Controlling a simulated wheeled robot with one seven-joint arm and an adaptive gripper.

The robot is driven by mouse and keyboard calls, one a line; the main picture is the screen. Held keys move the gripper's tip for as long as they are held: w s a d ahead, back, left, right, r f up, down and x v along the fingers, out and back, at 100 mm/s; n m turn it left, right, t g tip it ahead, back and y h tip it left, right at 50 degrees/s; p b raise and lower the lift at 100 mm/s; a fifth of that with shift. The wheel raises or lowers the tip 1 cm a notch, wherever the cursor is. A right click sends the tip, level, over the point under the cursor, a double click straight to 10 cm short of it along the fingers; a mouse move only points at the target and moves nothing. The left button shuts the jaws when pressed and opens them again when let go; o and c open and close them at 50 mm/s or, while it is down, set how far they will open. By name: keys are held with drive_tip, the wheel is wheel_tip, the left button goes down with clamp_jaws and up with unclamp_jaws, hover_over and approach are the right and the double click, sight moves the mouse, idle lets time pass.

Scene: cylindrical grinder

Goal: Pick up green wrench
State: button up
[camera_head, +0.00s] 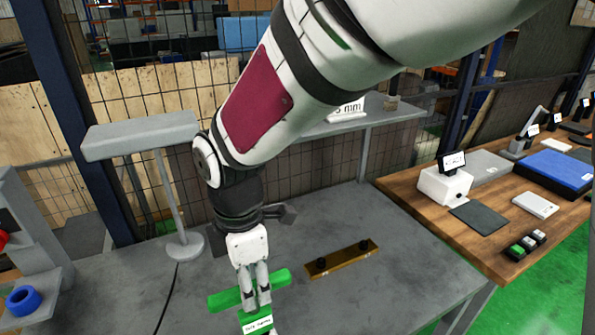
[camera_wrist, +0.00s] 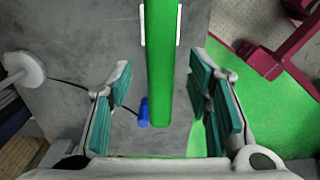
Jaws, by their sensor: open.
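The green wrench (camera_head: 277,280) is at the bottom of the head view on the grey table, with a bar running across and a labelled part (camera_head: 257,323) below it, cut by the frame edge. In the wrist view its green bar (camera_wrist: 162,60) runs from the top edge down between my fingers. My gripper (camera_head: 256,300) points down at the wrench and hides part of it. In the wrist view my gripper (camera_wrist: 168,100) is open, with finger pads on either side of the bar and gaps showing. I cannot tell its exact height above the table.
A brown plate with black knobs (camera_head: 342,259) lies right of my gripper. A grey lamp-like stand (camera_head: 184,245) rises at left. A blue ring (camera_head: 24,300) is at far left. A wooden bench (camera_head: 420,205) with devices stands at right. Bare table lies between (camera_head: 380,300).

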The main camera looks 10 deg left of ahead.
drive_tip(key=shift+f, duration=1.3)
clamp_jaws()
drive_tip(key=shift+r, duration=0.15)
